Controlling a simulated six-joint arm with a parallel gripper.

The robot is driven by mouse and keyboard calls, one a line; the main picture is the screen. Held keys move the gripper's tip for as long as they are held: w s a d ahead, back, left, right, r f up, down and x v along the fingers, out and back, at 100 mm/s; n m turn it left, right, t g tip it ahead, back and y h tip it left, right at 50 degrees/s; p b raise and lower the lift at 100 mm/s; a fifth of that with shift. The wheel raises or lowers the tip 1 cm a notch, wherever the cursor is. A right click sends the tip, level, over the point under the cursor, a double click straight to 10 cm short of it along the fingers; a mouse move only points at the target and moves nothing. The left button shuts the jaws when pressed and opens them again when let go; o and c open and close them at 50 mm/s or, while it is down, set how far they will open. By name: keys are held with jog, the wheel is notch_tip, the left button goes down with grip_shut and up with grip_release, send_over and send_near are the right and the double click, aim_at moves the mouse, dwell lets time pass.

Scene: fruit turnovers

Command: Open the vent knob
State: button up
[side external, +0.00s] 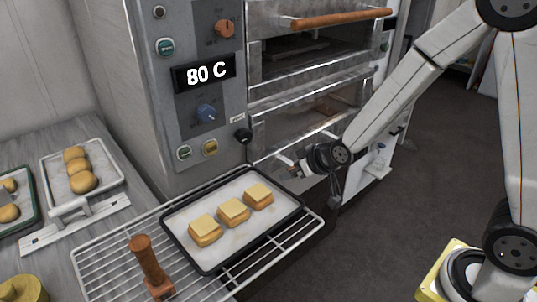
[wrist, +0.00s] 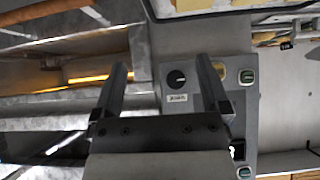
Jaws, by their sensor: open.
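The black vent knob (side external: 243,135) sits at the lower right corner of the oven's grey control panel, beside a small label whose text I cannot read. In the wrist view the knob (wrist: 176,79) shows between the two fingers, closer to the right one, with a pale mark on its face. My gripper (side external: 297,172) is open and empty, apart from the knob, to its lower right in the side view. Both fingers of my gripper (wrist: 163,66) show in the wrist view, pointing toward the oven front.
A black tray (side external: 181,243) with three pastries rests on a wire rack (side external: 115,252) below the panel. A wooden-handled tool (side external: 150,265) stands on the rack. The panel also has a yellow button (side external: 210,147), a blue knob (side external: 206,112) and a display reading 80 C (side external: 205,74).

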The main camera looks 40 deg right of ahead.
aim_at(247, 137)
jog(key=w+a+r+t, duration=0.1)
jog(key=w+a+t, duration=0.1)
jog(key=w+t, duration=0.7)
jog(key=shift+w+r, duration=0.35)
jog(key=shift+w, duration=0.4)
jog(key=shift+w, duration=0.15)
jog(key=shift+w, duration=3.75)
grip_shut()
